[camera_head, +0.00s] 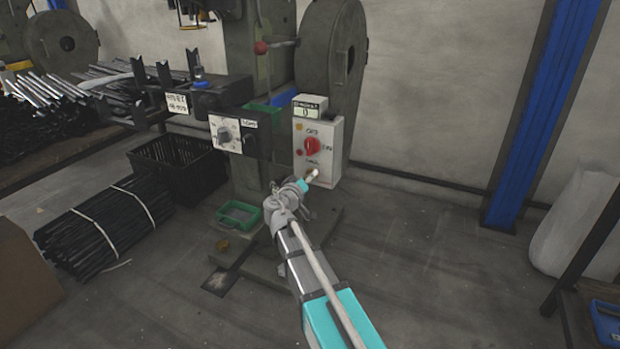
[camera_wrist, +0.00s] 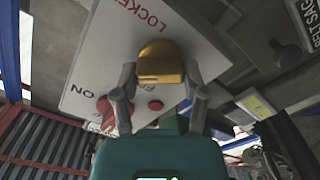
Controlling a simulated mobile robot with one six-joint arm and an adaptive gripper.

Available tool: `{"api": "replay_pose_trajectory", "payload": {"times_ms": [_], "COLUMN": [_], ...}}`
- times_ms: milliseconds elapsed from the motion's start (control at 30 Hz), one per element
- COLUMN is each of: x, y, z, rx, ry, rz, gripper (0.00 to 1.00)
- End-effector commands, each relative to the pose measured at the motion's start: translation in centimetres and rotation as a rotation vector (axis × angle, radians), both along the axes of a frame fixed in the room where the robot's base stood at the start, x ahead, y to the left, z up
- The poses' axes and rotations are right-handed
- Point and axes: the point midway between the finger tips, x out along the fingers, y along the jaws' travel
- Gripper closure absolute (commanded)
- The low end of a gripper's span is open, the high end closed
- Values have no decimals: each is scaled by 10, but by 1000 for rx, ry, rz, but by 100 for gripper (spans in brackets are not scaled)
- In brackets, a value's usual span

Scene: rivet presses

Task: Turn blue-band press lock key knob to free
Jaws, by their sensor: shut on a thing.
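The lock key knob (camera_wrist: 162,62) is a gold-yellow piece beside the "LOCKED" lettering on the pale control box, in the wrist view. My gripper (camera_wrist: 161,80) has a finger on each side of it and is shut on it. In the head view my gripper (camera_head: 311,176) is at the lower edge of the white control box (camera_head: 325,165) on the green press, and it hides most of the knob there. A red selector knob (camera_head: 312,147) sits above on the same box, between the "OFF" and "ON" lettering. I cannot make out a blue band on this press.
A grey dial box (camera_head: 240,136) is left of the control box. A green tray (camera_head: 238,215) and a black crate (camera_head: 178,165) stand on the floor to the left, near bundled rods (camera_head: 100,225). A blue post (camera_head: 540,115) is at right; the floor between is clear.

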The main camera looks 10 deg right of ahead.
Motion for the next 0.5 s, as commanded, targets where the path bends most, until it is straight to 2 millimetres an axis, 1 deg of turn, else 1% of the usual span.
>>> {"api": "replay_pose_trajectory", "payload": {"times_ms": [33,500], "x": [-3,-2], "y": [-1,0], "z": [-1,-2], "rx": [-34,-394], "ry": [27,290], "rz": [-4,-2], "gripper": [91,91]}}
